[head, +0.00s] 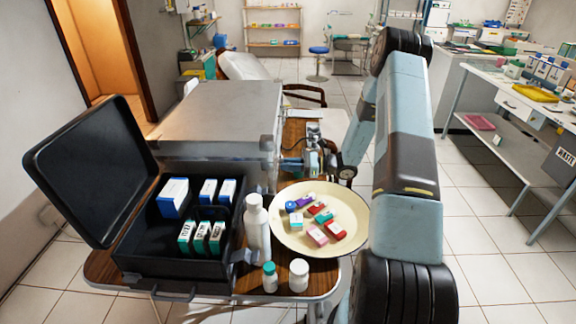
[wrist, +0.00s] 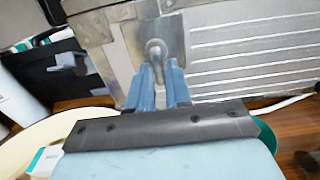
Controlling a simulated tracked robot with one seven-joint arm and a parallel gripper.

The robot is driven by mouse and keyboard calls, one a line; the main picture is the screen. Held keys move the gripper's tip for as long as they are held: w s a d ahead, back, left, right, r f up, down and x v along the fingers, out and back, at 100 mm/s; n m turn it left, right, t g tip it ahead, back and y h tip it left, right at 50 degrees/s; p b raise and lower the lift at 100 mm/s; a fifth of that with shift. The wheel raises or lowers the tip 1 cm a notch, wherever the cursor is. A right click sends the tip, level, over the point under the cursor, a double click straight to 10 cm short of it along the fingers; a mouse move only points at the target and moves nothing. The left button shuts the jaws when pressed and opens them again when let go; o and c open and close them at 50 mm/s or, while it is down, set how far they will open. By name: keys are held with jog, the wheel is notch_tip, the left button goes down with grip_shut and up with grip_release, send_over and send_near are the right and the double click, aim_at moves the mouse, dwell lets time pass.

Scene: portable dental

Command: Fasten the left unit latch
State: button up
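The grey metal unit (head: 225,110) stands on the wooden cart behind the open black case; it also fills the upper wrist view (wrist: 225,50). A metal latch (wrist: 155,47) with a rounded top and a narrow lever sits on a plate on its front face. I take it for the left unit latch. My gripper (wrist: 163,80) is at this latch, its two blue fingers close together on either side of the lever. The lever's lower end is hidden between the fingers.
The open black case (head: 180,268) with several boxes stands front left. Two small bottles stand at the front edge.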

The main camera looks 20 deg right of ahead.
grip_shut()
jog(key=shift+w+d+r+n, duration=0.1)
jog(key=shift+w+r+n, duration=0.15)
jog(key=shift+n, duration=2.75)
jog(key=shift+w+d+r+n, duration=0.1)
jog(key=shift+w+r+n, duration=0.2)
jog(key=shift+n, duration=2.7)
jog(key=shift+w+d+r+n, duration=0.1)
jog(key=shift+w+r+n, duration=0.15)
jog(key=shift+n, duration=2.75)
jog(key=shift+s, duration=0.1)
jog(key=shift+o, duration=2.1)
grip_release()
